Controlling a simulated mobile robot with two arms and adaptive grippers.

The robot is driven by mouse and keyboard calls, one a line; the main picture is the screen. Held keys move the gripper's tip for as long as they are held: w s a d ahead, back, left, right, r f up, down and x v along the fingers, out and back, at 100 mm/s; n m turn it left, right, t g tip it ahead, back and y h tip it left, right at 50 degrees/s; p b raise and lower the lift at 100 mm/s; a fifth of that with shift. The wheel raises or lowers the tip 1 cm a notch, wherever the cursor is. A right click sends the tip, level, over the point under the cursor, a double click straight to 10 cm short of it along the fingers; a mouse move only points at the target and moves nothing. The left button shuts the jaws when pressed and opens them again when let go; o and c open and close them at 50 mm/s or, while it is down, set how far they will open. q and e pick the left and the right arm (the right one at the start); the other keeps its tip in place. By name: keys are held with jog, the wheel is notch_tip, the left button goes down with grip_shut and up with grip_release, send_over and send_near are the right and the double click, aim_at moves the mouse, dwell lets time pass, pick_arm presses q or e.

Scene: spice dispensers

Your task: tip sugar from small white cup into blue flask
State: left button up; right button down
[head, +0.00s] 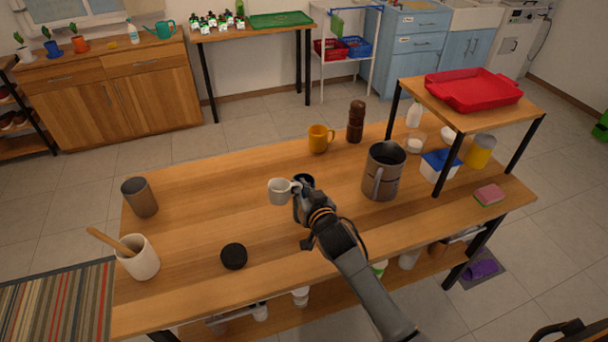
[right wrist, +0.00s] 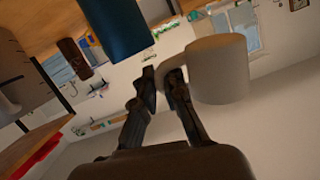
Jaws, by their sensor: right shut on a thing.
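The small white cup (head: 280,194) is held above the table, left of my right gripper (head: 298,189) in the head view. It looks about upright, and its contents cannot be made out. In the right wrist view, the cup (right wrist: 218,70) is beside the fingers of my right gripper (right wrist: 162,76), which are shut on its handle. The blue flask (right wrist: 114,28) shows in the right wrist view, apart from the cup. In the head view, only a dark bit near the gripper may be the flask; the rest is hidden. My left gripper is not in view.
A grey pitcher (head: 383,174), orange mug (head: 319,141) and brown mill (head: 356,122) stand right of and behind the cup. A black lid (head: 233,257), white crock (head: 138,258) and brown cup (head: 140,198) are left. The table (head: 200,215) between is clear.

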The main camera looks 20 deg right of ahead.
pick_arm(q)
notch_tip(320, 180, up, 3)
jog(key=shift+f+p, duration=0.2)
jog(key=shift+p, duration=0.75)
pick_arm(e)
jog(key=d+m+g+y, duration=0.1)
jog(key=w+m+g+y, duration=0.1)
jog(key=m, duration=0.1)
jog(key=w+d+r+m+g+y, duration=0.1)
jog(key=m+g, duration=0.1)
jog(key=shift+d, duration=0.3)
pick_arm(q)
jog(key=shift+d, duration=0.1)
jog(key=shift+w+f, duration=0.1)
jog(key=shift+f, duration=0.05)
pick_arm(e)
jog(key=shift+a, duration=0.1)
pick_arm(q)
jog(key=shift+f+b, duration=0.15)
jog(key=shift+b, duration=0.2)
pick_arm(e)
jog(key=shift+s+m+g+y, duration=0.1)
jog(key=shift+m+g+y, duration=0.2)
jog(key=shift+y, duration=0.1)
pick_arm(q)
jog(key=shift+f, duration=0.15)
pick_arm(e)
jog(key=shift+a, duration=0.1)
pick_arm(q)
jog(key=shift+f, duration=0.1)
